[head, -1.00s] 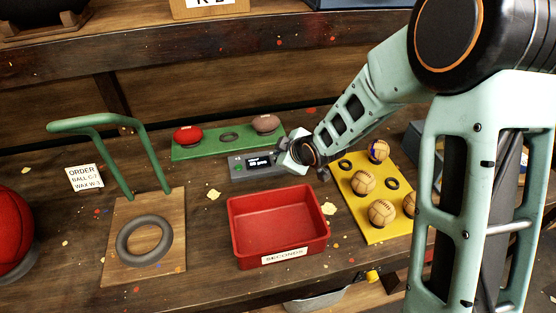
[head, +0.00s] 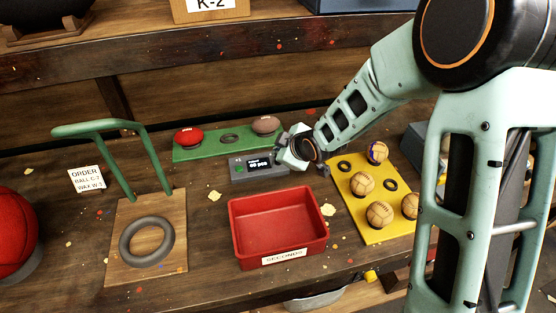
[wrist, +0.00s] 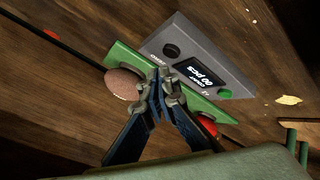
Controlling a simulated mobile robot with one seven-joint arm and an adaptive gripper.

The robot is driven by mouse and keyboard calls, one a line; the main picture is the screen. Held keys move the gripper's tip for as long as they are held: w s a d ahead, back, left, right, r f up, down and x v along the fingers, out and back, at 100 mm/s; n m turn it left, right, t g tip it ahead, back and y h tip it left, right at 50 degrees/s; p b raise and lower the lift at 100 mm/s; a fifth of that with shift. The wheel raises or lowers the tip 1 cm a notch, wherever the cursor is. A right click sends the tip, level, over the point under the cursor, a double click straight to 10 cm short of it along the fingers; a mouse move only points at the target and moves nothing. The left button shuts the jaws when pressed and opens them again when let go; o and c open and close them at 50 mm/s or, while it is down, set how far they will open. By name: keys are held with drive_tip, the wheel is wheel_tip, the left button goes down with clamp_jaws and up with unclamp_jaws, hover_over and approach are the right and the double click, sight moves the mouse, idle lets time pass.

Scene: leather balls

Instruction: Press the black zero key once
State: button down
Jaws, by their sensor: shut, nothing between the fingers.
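The grey counting device (head: 250,174) stands on the bench in front of the green board, and its display (wrist: 202,78) reads "00 pcs". In the wrist view its round black key (wrist: 171,51) lies beside the display, with small lettering next to it. A green key (wrist: 224,93) sits at the device's other end. My gripper (wrist: 161,85) is shut and empty. Its fingertips appear over the edge of the device near the lettering, apart from the black key in the picture; their height above it cannot be told. In the head view my wrist hides the black key's end.
The green board (head: 205,147) carries a red ball (head: 188,136) and a brown ball (head: 265,124). A red tray (head: 278,260) stands in front. A yellow board (head: 360,213) with several tan balls lies to the right. A green hoop stand (head: 160,160) is at left.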

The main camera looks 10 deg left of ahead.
drive_tip(key=shift+r+p, duration=1.5)
drive_tip(key=shift+r, duration=0.75)
